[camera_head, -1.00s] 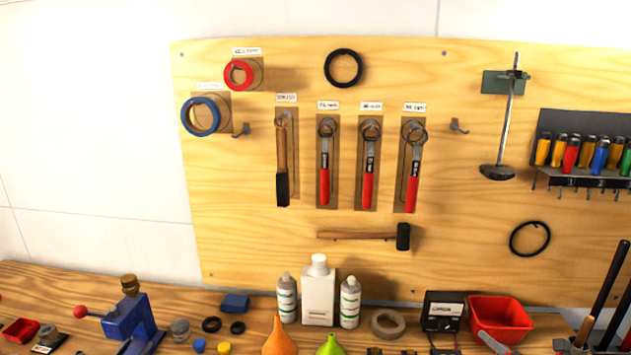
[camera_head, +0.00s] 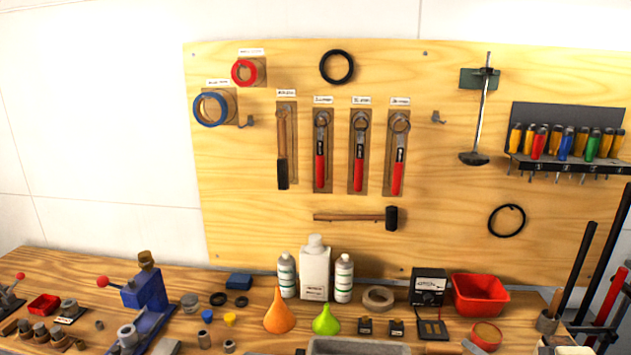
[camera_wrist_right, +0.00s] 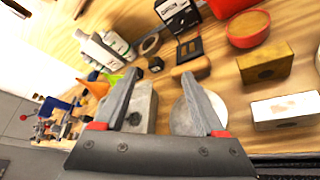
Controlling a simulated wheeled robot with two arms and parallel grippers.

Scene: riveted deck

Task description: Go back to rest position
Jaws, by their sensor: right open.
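My right gripper (camera_wrist_right: 160,100) shows in the right wrist view with its two grey fingers spread apart and nothing between them. It hangs over the workbench (camera_wrist_right: 225,85). Behind the fingers are a grey block-like tray (camera_wrist_right: 143,108) and a pale round disc (camera_wrist_right: 190,118), partly covered by the fingers. Neither gripper shows in the head view, and my left gripper is not seen at all.
A plywood tool board (camera_head: 270,225) stands behind the bench. On the bench are a blue vise-like tool (camera_head: 147,290), white bottles (camera_head: 315,270), orange (camera_head: 279,314) and green funnels (camera_head: 326,320), and a red bin (camera_head: 480,294). Dark rods (camera_head: 577,265) rise at the right.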

